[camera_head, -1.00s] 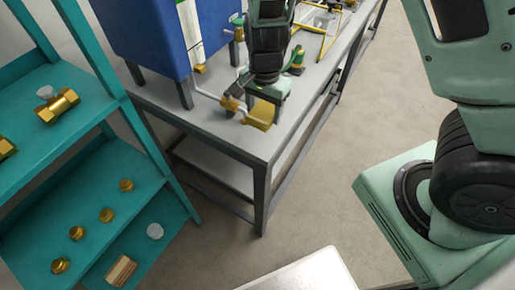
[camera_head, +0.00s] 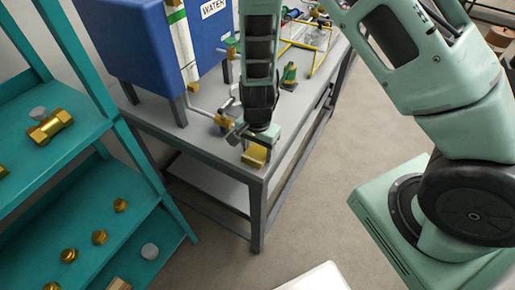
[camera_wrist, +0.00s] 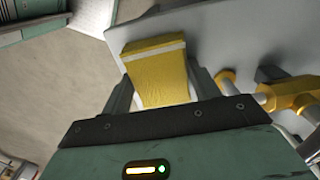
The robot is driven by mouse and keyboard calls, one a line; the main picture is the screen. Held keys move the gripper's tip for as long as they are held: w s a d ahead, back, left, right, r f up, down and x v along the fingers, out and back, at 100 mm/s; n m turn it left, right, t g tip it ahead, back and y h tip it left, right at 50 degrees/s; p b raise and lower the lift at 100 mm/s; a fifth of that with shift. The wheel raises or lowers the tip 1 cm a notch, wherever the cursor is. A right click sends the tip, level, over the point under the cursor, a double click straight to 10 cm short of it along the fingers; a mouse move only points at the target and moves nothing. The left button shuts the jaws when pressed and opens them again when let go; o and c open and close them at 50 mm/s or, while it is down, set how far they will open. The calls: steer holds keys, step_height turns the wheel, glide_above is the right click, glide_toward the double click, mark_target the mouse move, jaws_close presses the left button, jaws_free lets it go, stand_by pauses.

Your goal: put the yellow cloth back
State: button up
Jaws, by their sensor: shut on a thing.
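The yellow cloth (camera_head: 256,155) is a folded block with a pale stripe. It is at the near corner of the grey bench (camera_head: 208,151). My gripper (camera_head: 250,141) is over it, pointing down. In the wrist view the cloth (camera_wrist: 158,75) sits between the two dark fingers of my gripper (camera_wrist: 163,88), which are shut on it. I cannot tell whether the cloth touches the bench top or hangs just above it.
Brass pipework with a valve (camera_head: 224,119) is close to the left of my gripper. A blue water tank (camera_head: 150,45) stands behind it. A green and brass fitting (camera_head: 289,76) is farther back. A teal shelf (camera_head: 75,149) with brass parts is at left.

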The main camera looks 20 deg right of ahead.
mark_target(257, 150)
steer(key=shift+f, duration=0.2)
steer(key=o, duration=1.1)
steer(key=shift+r, duration=0.1)
step_height(257, 150, up, 12)
steer(key=s+a+r+n, duration=0.2)
steer(key=s+r+n, duration=0.2)
steer(key=s+n, duration=0.2)
steer(key=s+a+r+n, duration=0.2)
steer(key=s+r+n, duration=0.3)
steer(key=s+n, duration=0.1)
steer(key=s+a+r+n+p, duration=0.1)
steer(key=s+a+r+n, duration=0.1)
steer(key=s+r+n, duration=0.3)
steer(key=shift+s+a+n+y, duration=0.15)
steer(key=shift+s+n+y, duration=0.15)
steer(key=shift+s+n, duration=0.9)
steer(key=shift+s+m, duration=0.3)
steer(key=shift+m, duration=0.1)
